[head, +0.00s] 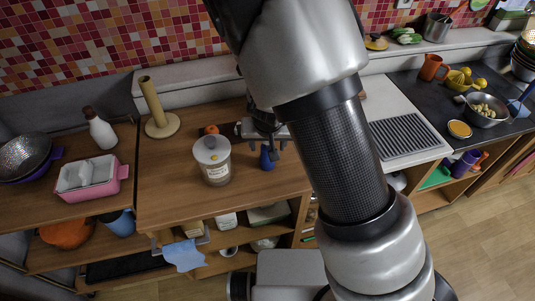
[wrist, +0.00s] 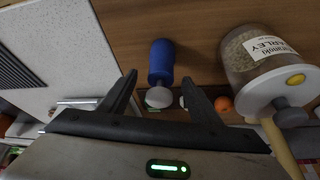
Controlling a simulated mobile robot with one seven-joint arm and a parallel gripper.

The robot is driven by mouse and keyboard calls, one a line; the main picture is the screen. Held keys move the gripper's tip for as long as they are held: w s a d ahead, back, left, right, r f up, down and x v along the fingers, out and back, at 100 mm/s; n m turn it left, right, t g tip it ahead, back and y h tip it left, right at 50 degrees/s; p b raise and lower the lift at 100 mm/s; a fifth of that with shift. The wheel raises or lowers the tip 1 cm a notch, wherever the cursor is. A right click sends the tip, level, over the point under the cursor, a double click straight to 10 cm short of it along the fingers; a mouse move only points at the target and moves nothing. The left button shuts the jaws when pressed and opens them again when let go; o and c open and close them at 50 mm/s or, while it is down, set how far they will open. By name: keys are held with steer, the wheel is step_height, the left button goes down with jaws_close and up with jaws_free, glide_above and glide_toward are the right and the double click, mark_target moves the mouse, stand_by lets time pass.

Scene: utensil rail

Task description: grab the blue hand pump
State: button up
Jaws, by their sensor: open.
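The blue hand pump (head: 267,160) is on the wooden counter just below my gripper (head: 265,143) in the head view, partly hidden by it. In the wrist view the pump (wrist: 161,57) shows a blue cylindrical body with a pale grey round end. My gripper (wrist: 160,77) is open in the wrist view, with one finger on each side of the pump's pale end in the picture. The fingers look apart from the pump. I cannot tell how far the pump lies beyond the fingertips.
A barley jar (head: 213,162) with a grey knob stands close to the left of the pump; the jar (wrist: 268,62) is at right in the wrist view. A small orange thing (wrist: 223,103) lies nearby. A wooden holder (head: 160,120) stands at the back left. The counter's front edge is close.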

steer(key=b+x, duration=0.1)
steer(key=x, duration=0.3)
steer(key=shift+s+f, duration=0.15)
steer(key=shift+f, duration=0.15)
steer(key=shift+c, duration=0.4)
